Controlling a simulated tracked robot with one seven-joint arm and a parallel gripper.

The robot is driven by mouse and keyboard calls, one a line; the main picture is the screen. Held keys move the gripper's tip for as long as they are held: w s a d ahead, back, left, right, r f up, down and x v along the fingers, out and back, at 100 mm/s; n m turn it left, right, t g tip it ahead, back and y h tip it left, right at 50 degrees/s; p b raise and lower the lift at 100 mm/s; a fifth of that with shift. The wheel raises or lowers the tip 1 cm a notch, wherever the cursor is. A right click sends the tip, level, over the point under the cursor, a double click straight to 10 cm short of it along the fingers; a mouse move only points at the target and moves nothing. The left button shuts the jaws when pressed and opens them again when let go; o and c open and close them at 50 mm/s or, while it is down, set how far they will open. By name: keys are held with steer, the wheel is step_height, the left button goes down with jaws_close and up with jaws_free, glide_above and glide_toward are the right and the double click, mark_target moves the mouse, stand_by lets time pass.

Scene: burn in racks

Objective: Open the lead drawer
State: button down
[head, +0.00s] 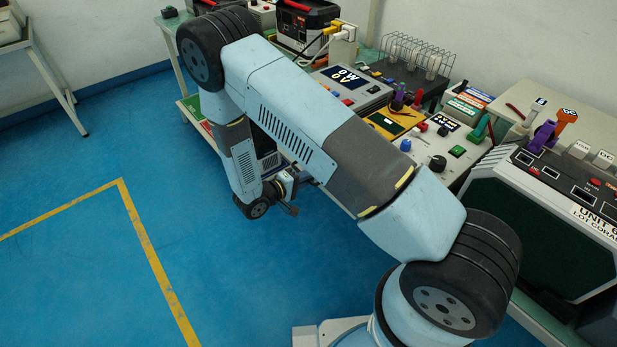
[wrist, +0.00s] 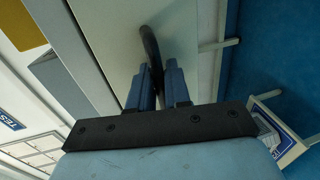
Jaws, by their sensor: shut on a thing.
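In the wrist view a black curved handle (wrist: 150,43) stands on a pale grey-green panel (wrist: 115,35), which looks like the drawer front. My gripper (wrist: 158,75) has its two blue fingers shut on the handle, one on each side. In the head view my gripper (head: 290,196) is low beside the front of the workbench, partly hidden by my wrist. My arm covers the bench front there, so the drawer does not show clearly in the head view. I cannot tell how far the drawer is out.
The workbench carries a grey display unit (head: 352,84), a wire rack (head: 416,57) and several coloured connectors. A large dark-fronted unit (head: 540,232) stands at the right. Blue floor (head: 80,260) with a yellow line (head: 150,250) is clear at the left.

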steer(key=f+v, duration=0.2)
steer(key=v, duration=0.8)
steer(key=f+v, duration=0.2)
steer(key=v, duration=0.9)
steer(key=shift+s+a+f, duration=0.3)
steer(key=shift+s+a, duration=0.2)
steer(key=shift+a, duration=0.05)
steer(key=c, duration=1.4)
jaws_free()
steer(key=shift+c, duration=0.2)
steer(key=shift+o, duration=0.7)
steer(key=shift+r, duration=0.1)
steer(key=v, duration=1.3)
steer(key=shift+a, duration=0.35)
